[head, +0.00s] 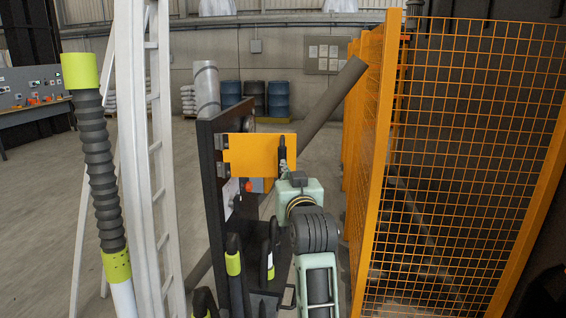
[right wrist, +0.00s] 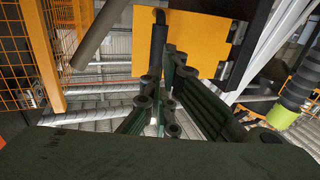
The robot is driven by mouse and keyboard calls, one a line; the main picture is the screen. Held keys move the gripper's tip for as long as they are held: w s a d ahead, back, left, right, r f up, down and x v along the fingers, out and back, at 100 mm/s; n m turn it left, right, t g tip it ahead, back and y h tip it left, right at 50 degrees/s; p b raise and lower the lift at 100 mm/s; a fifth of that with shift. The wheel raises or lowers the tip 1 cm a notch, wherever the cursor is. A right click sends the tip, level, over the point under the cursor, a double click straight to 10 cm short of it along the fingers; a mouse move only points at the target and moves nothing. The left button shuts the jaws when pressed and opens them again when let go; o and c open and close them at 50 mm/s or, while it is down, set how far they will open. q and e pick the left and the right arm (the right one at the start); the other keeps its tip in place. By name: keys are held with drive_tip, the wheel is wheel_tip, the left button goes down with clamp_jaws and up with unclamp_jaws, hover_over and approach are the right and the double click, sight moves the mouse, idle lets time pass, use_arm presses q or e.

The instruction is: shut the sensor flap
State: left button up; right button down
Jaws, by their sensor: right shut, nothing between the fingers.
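The sensor flap is an orange-yellow plate (head: 252,155), hinged at its left edge to a dark upright panel (head: 214,190) and standing out to the right of it. A black upright handle sits near its free edge. In the right wrist view the flap (right wrist: 205,42) fills the upper middle, with the black handle (right wrist: 158,48) at its left edge. My right gripper (head: 283,168) is shut and empty, close to the handle at the free edge. Its fingers also show in the right wrist view (right wrist: 165,85); I cannot tell whether they touch the handle. My left gripper is out of view.
An orange mesh fence (head: 460,150) stands close on the right. A white ladder-like frame (head: 150,150) and a ribbed dark hose with lime cuffs (head: 98,165) stand on the left. Blue drums (head: 279,98) are far back. A grey slanted pipe (head: 330,105) rises behind the flap.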

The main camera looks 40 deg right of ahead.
drive_tip(key=p+x, duration=0.2)
drive_tip(key=x, duration=0.4)
idle(0.3)
